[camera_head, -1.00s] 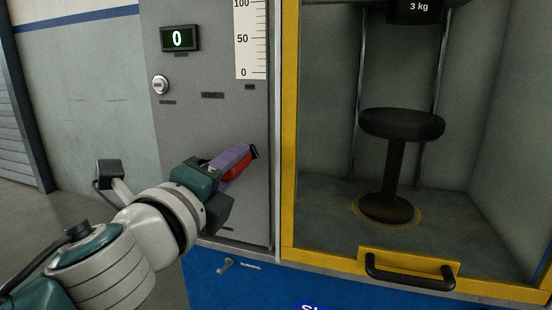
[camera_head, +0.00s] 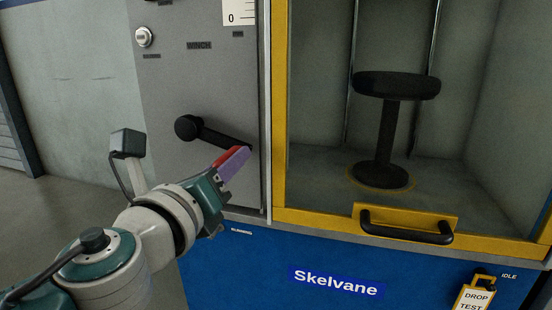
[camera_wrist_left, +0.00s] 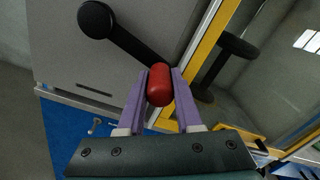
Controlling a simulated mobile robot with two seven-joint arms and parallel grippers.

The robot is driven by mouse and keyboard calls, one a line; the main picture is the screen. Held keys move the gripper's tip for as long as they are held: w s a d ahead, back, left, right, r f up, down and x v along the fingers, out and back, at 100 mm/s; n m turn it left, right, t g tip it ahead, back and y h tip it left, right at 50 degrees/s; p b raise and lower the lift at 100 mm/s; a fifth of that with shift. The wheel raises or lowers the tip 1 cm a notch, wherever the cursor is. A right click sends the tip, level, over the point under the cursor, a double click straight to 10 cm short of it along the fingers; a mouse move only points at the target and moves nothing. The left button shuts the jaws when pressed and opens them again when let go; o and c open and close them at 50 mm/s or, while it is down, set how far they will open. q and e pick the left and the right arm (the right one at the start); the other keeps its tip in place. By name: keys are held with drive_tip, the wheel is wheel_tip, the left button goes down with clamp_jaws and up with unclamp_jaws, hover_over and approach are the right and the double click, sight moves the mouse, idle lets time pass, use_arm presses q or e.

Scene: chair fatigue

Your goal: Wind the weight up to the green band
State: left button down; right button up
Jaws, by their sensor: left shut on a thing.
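The winch crank has a black hub (camera_head: 188,128) on the grey panel, and its arm (camera_head: 225,138) points right and slightly down. Its red handle (camera_head: 226,156) is at the arm's outer end. My left gripper (camera_head: 235,163) is shut on the red handle with its purple fingers. In the left wrist view the red handle (camera_wrist_left: 159,84) sits between both fingers, with the black crank arm (camera_wrist_left: 138,44) behind it. Only the bottom of the white scale (camera_head: 238,12), with its 0 mark, shows. The weight and the green band are not in view. My right gripper is not in view.
A yellow-framed glass bay (camera_head: 279,120) stands right of the panel, with a black stool (camera_head: 396,85) inside. Its door handle (camera_head: 405,227) sticks out below. A drop test tag (camera_head: 474,298) hangs at the lower right. A round key switch (camera_head: 143,37) is above the crank.

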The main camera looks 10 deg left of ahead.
use_arm(q)
drive_tip(key=shift+a+f, duration=0.15)
drive_tip(key=shift+f, duration=0.15)
drive_tip(key=c, duration=0.6)
unclamp_jaws()
drive_tip(key=shift+r, duration=0.15)
drive_tip(key=s, duration=0.6)
drive_tip(key=s+p, duration=0.1)
drive_tip(key=s, duration=0.3)
drive_tip(key=shift+a, duration=0.4)
